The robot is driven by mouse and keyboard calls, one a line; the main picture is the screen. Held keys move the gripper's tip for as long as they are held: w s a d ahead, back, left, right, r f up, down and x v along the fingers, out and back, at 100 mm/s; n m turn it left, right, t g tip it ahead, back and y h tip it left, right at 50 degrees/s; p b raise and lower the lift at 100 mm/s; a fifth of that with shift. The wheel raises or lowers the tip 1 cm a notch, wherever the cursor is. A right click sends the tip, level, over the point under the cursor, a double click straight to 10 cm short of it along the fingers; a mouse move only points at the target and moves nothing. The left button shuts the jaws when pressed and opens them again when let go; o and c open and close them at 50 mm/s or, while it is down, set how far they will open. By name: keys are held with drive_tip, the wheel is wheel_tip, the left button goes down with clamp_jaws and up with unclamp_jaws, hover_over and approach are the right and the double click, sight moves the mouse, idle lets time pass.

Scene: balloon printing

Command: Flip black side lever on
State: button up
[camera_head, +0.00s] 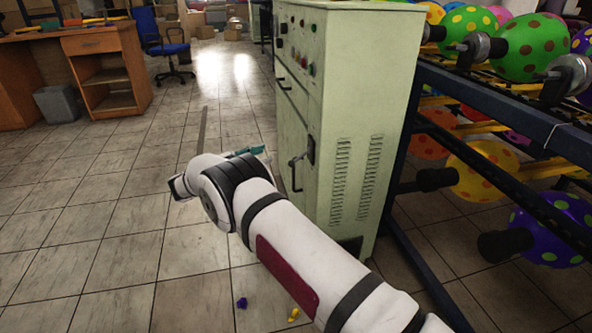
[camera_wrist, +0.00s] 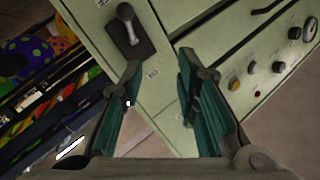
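The black side lever (camera_head: 296,168) sits low on the front of the pale green cabinet (camera_head: 345,110) in the head view. In the wrist view the lever (camera_wrist: 126,22) has a rounded black knob, a metallic shaft and a dark mounting plate, near the top left. My gripper (camera_wrist: 160,66) has two teal-padded fingers spread apart with nothing between them. The lever lies beyond the left fingertip, apart from it. In the head view my gripper (camera_head: 249,152) is left of the lever, partly hidden by my wrist.
The cabinet also bears knobs and buttons (camera_wrist: 255,68) and handles. A dark rack of spotted balloons (camera_head: 530,48) stands at the right. A desk (camera_head: 100,45), a grey bin (camera_head: 58,104) and a blue chair (camera_head: 165,45) are at the back left. The tiled floor on the left is clear.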

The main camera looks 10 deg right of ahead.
sight(296, 160)
wheel_tip(296, 160, down, 5)
drive_tip(key=s+g+b, duration=0.1)
drive_tip(key=s+g, duration=0.1)
drive_tip(key=shift+m+h, duration=0.3)
drive_tip(key=shift+h, duration=0.1)
drive_tip(key=b+x, duration=0.1)
drive_tip(key=x, duration=0.3)
drive_tip(key=b+x, duration=0.1)
drive_tip(key=x, duration=0.4)
drive_tip(key=b+x, duration=0.2)
drive_tip(key=x, duration=0.2)
drive_tip(key=shift+w+d+r, duration=0.25)
drive_tip(key=shift+w, duration=0.05)
drive_tip(key=shift+c, duration=0.3)
